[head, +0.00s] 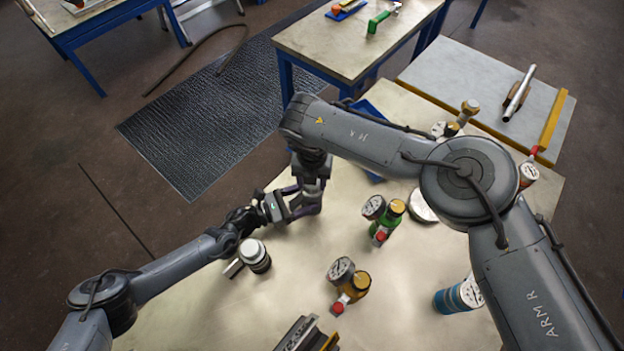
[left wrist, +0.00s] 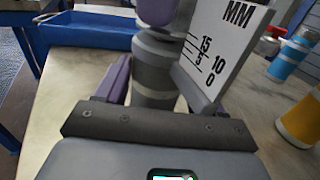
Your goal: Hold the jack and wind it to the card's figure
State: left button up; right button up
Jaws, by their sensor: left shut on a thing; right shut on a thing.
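The jack shows in the left wrist view as a grey stepped cylinder (left wrist: 153,70). A white scale plate (left wrist: 228,40) marked MM with 15, 10, 5 and 0 stands beside it, tilted in the picture. My left gripper (head: 298,203) is shut around the jack's body; its purple fingers flank the cylinder. My right gripper (head: 311,176) comes down from above, shut on the jack's upper part; a purple part of it (left wrist: 157,10) shows at the top of the left wrist view. In the head view the grippers mostly hide the jack. I cannot make out the card.
Gauges with green (head: 390,215) and brass (head: 352,285) bodies stand right of the jack. A white-topped dark cylinder (head: 254,256) is in front. A blue cylinder (head: 458,296) stands at the right. A blue tray (left wrist: 90,31) lies behind.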

jog(key=shift+s+f+n, duration=0.1)
jog(key=shift+f+n, duration=0.1)
jog(key=shift+n, duration=1.1)
jog(key=o, duration=1)
jog(key=shift+o, duration=0.2)
jog(key=shift+r, duration=0.1)
notch_tip(320, 180, up, 12)
